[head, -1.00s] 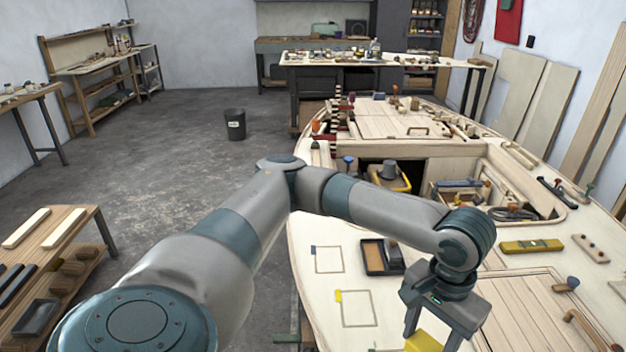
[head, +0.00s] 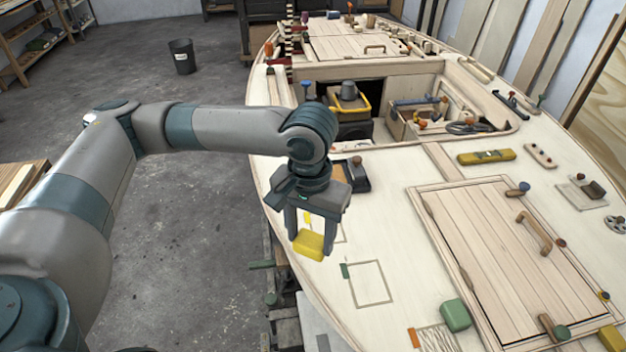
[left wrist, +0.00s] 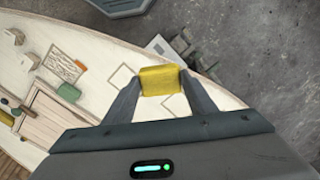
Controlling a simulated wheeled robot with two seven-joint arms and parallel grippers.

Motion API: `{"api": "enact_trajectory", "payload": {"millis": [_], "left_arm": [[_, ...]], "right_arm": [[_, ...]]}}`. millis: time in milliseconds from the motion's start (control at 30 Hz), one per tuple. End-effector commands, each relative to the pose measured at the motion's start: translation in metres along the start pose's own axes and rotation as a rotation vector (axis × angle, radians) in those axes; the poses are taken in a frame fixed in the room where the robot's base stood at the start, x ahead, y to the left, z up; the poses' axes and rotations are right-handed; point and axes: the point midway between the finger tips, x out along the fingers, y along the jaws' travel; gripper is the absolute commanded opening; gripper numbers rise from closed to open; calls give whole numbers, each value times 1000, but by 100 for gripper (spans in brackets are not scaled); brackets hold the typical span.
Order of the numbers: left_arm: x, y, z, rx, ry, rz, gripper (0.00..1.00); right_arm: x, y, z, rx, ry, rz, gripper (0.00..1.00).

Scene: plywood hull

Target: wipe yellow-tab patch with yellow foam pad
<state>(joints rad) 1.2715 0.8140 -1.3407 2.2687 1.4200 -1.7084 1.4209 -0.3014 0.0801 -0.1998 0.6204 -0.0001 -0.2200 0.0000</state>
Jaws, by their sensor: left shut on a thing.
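My left gripper (head: 312,240) is shut on the yellow foam pad (head: 309,245), which sits between its two fingers. The pad also shows in the left wrist view (left wrist: 160,80). The yellow-tab patch (head: 338,231) is an outlined square on the pale deck, largely hidden behind the gripper and pad in the head view. Its yellow tab (head: 307,216) shows between the fingers. The pad appears over the near-left part of this patch; I cannot tell if it touches the deck. My right gripper is not in view.
A green pad (head: 455,315) rests near the hatch (head: 500,250). A dark tray (head: 352,177) stands behind the gripper. The hull edge is close on the left.

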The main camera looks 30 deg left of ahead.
Motion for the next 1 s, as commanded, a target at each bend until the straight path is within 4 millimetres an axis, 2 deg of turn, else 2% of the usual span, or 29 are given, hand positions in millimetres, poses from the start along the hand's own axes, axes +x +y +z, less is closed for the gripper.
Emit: {"api": "enact_trajectory", "payload": {"millis": [267,467,667,800,1000], "left_arm": [[-1,1,-2,1,0,0,30],[-8,7,-25,10,-1,1,30],[-20,18,-77,30,-4,2,30],[-28,20,-124,46,-5,3,30],[-28,10,-186,65,-7,2,30]], "right_arm": [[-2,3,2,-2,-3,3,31],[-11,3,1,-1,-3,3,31],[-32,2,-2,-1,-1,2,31],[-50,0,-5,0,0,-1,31],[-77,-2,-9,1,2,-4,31]]}}
